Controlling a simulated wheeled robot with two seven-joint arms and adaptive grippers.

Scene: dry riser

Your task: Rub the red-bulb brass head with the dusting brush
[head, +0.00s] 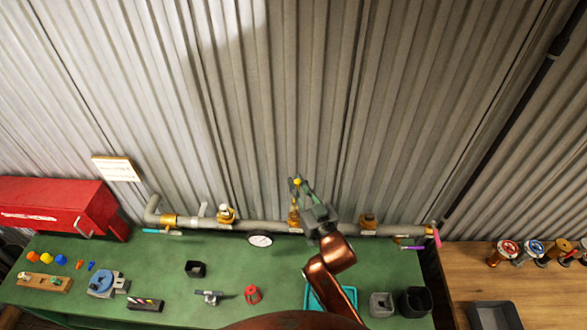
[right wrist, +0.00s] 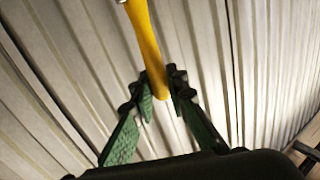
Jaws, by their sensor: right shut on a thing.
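My right gripper (head: 301,190) is raised in front of the pipe, near its middle brass fitting. It is shut on a yellow handle, which I take to be the dusting brush (head: 297,182). In the right wrist view the yellow handle (right wrist: 147,45) runs up between the green finger pads (right wrist: 160,100); its bristles are not visible. Brass heads sit on the grey pipe: one at left (head: 226,215), one in the middle (head: 293,217) just left of the gripper, one at right (head: 368,220). I cannot make out a red bulb on any. My left gripper is not in view.
The green bench (head: 210,255) carries a gauge (head: 260,240), a red ring-like part (head: 253,294), a teal tray (head: 312,298) and dark cups (head: 415,302). A red box (head: 60,208) stands left. A wooden table (head: 455,275) with several valves is at right. The corrugated wall is close behind.

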